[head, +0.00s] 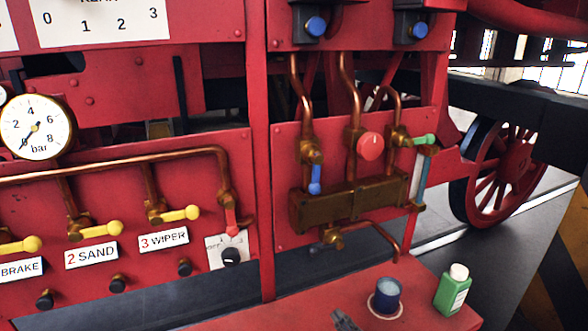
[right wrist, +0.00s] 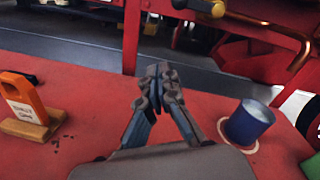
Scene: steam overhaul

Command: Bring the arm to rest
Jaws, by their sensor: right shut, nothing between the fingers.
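My right gripper (head: 344,320) shows only as a grey tip at the bottom edge of the head view, left of a blue cup (head: 386,297). In the right wrist view my right gripper (right wrist: 160,75) has its fingertips together, with nothing between them. It is over the red table (right wrist: 75,75), and the blue cup (right wrist: 248,122) stands apart to its right. The rest of the right arm is hidden in the head view. My left gripper is in neither view.
A green bottle (head: 453,290) stands right of the cup. An orange block on a wooden base (right wrist: 22,98) stands at the left in the wrist view. The red panel (head: 290,235) with pipes and a red knob (head: 370,146) rises behind.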

